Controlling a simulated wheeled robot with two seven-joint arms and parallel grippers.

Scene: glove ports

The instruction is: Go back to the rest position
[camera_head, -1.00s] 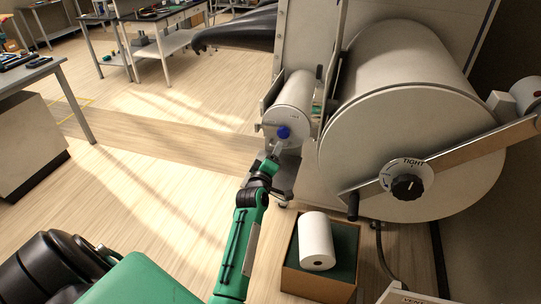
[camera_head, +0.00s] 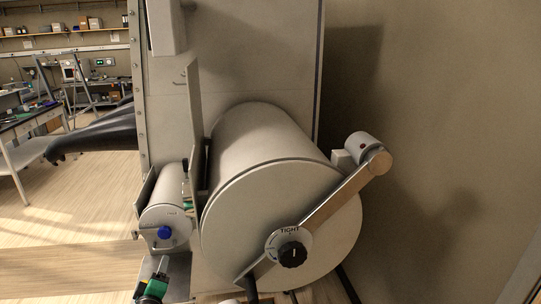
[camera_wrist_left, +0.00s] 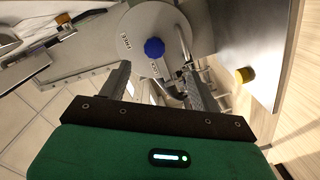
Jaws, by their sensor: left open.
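My left gripper (camera_head: 162,263) is at the bottom of the head view, just below the small pale cylinder (camera_head: 166,200) with a blue knob (camera_head: 165,232) on its end. In the left wrist view my left gripper (camera_wrist_left: 156,88) has its two fingers spread, with nothing held between them. The blue knob (camera_wrist_left: 154,48) and the round end face of the small cylinder (camera_wrist_left: 140,28) show beyond the fingertips, apart from them. My right gripper is in neither view.
A large drum (camera_head: 255,150) with a dial marked TIGHT (camera_head: 290,250) and a long crank arm (camera_head: 335,205) stands right of the small cylinder. A grey panel (camera_head: 250,50) rises behind. A black sleeve-like shape (camera_head: 100,135) juts out at left. Open floor (camera_head: 60,215) lies at left.

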